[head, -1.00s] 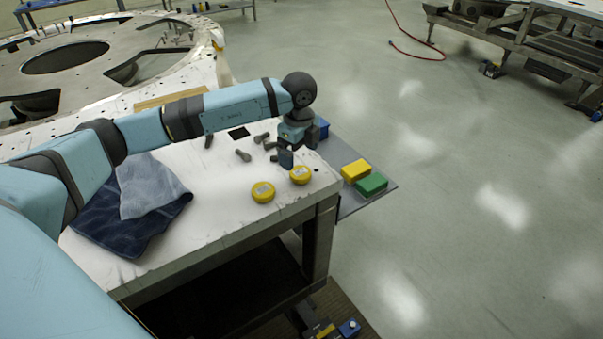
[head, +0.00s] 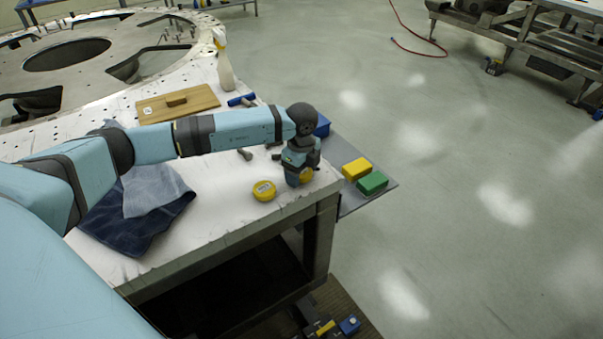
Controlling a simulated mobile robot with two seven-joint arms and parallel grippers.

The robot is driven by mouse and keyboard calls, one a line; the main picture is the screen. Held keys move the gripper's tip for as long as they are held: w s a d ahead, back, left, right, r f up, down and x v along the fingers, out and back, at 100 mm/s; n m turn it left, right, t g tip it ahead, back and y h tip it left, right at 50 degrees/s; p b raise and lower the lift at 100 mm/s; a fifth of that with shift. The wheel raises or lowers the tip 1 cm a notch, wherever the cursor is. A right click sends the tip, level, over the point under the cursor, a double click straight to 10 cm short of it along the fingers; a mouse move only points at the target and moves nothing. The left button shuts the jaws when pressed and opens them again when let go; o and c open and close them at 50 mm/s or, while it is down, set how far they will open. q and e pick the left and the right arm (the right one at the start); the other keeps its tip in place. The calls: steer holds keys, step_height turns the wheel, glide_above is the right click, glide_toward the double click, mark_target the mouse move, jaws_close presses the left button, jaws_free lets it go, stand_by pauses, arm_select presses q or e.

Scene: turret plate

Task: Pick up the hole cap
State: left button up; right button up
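Two yellow round caps, which look like hole caps, sit near the front right corner of the white table. The left cap (head: 264,190) is fully in view, with a pale label on top. The right cap (head: 307,174) is partly hidden by my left gripper (head: 293,182). That gripper points down at the right cap, over or against its left side. I cannot tell whether it touches the cap, or whether its fingers are open or closed. My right gripper is not in view.
A blue cloth (head: 145,205) lies left on the table (head: 215,205). A wooden board (head: 178,103), a white bottle (head: 224,70) and a blue-handled tool (head: 241,100) are farther back. Yellow (head: 356,169) and green (head: 373,183) blocks lie on a grey sheet at the right.

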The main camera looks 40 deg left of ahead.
arm_select(q)
steer(key=c, duration=0.5)
steer(key=shift+r, duration=0.15)
